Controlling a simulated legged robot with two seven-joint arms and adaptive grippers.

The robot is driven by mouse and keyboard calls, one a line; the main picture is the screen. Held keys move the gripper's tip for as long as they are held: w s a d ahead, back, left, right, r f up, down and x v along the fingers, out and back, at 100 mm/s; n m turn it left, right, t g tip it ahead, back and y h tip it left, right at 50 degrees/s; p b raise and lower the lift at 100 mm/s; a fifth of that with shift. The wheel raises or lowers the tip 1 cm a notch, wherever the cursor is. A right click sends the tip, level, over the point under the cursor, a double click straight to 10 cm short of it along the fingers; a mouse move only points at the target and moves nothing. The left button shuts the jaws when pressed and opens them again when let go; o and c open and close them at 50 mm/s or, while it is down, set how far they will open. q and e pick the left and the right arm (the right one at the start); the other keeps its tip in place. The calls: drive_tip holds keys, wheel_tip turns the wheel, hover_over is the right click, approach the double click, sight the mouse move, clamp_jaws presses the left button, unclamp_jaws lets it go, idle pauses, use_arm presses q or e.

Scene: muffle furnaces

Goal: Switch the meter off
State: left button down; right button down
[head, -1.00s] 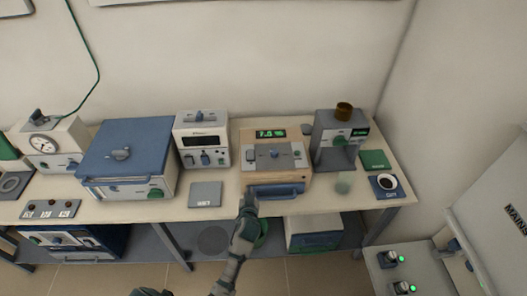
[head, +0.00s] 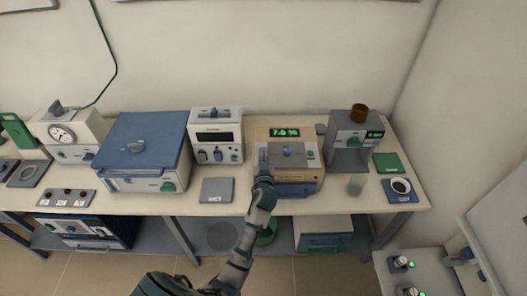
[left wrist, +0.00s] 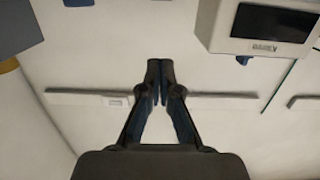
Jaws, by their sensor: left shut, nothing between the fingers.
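The meter appears to be the beige box (head: 262,134) near the right of the bench, with a lit green display (head: 284,132) that seems to read 7.0 %. Its grey top panel carries a blue-grey knob (head: 287,150) in the middle and a small green button (head: 310,154) at the right. My left gripper (head: 263,158) is shut and empty at the left part of this panel and covers what is there. I cannot tell whether it touches. In the left wrist view its closed fingertips (left wrist: 160,75) hold nothing. My right gripper is not in view.
A white instrument with a dark screen (head: 215,136) stands left of the meter, also in the left wrist view (left wrist: 268,24). A grey device with a brown cup (head: 349,140) stands close on the right. A blue-lidded furnace (head: 141,140) is further left. A grey mat (head: 216,191) lies in front.

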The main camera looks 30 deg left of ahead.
use_arm(q)
drive_tip(key=x, duration=0.6)
drive_tip(key=shift+a, duration=0.2)
drive_tip(key=f, duration=0.2)
drive_tip(key=w+f, duration=0.1)
drive_tip(key=shift+a+f, duration=0.25)
drive_tip(key=shift+a, duration=0.05)
drive_tip(key=shift+d+f, duration=0.15)
drive_tip(key=shift+f, duration=0.2)
